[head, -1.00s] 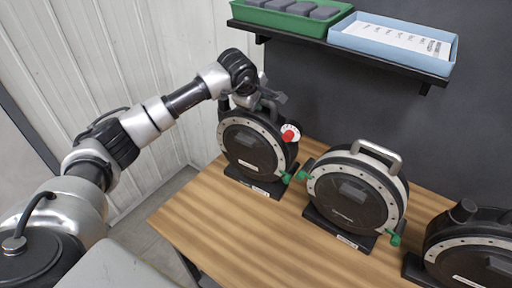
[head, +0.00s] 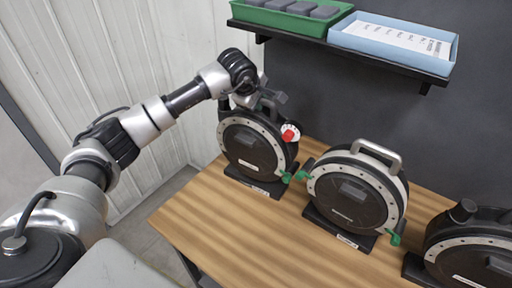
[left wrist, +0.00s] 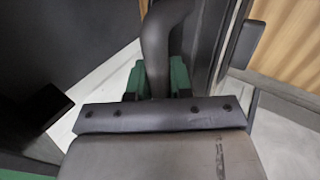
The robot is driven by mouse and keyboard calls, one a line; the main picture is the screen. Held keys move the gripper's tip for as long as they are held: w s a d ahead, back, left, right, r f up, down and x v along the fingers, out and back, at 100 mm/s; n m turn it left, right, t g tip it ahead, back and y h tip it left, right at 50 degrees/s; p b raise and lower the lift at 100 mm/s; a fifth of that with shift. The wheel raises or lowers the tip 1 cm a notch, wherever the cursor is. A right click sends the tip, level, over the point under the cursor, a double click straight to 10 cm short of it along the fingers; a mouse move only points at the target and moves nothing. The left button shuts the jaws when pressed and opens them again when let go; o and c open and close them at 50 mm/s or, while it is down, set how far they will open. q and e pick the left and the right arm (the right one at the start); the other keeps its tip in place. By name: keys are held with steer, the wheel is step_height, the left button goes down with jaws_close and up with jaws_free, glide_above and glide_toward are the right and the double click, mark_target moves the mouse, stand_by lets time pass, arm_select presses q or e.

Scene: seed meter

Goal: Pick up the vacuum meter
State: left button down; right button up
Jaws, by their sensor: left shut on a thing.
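Three round black seed meters stand on the table. The left meter (head: 248,148) has a silver studded rim, a small red-and-white dial (head: 290,132) and a dark handle on top; I take it as the vacuum meter. It stands upright on a black base. My left gripper (head: 264,99) is at the top of this meter, shut on its handle. In the left wrist view the dark curved handle (left wrist: 165,45) runs down between two green pads. The wrist housing hides the lower part of the grip. My right gripper is not in view.
The middle meter (head: 352,196) has a grey handle and green knobs, close to the left one. The right meter (head: 476,254) is partly cut off. A shelf above holds a green tray (head: 286,22) and a blue tray (head: 380,46). The table (head: 215,222) is clear in front.

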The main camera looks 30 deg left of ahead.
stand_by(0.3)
arm_select(q)
steer(key=shift+w+r, duration=0.1)
steer(key=shift+r, duration=0.15)
steer(key=shift+a, duration=0.1)
steer(key=shift+w+r, duration=0.1)
step_height(320, 180, up, 8)
steer(key=b, duration=0.4)
steer(key=shift+r, duration=0.8)
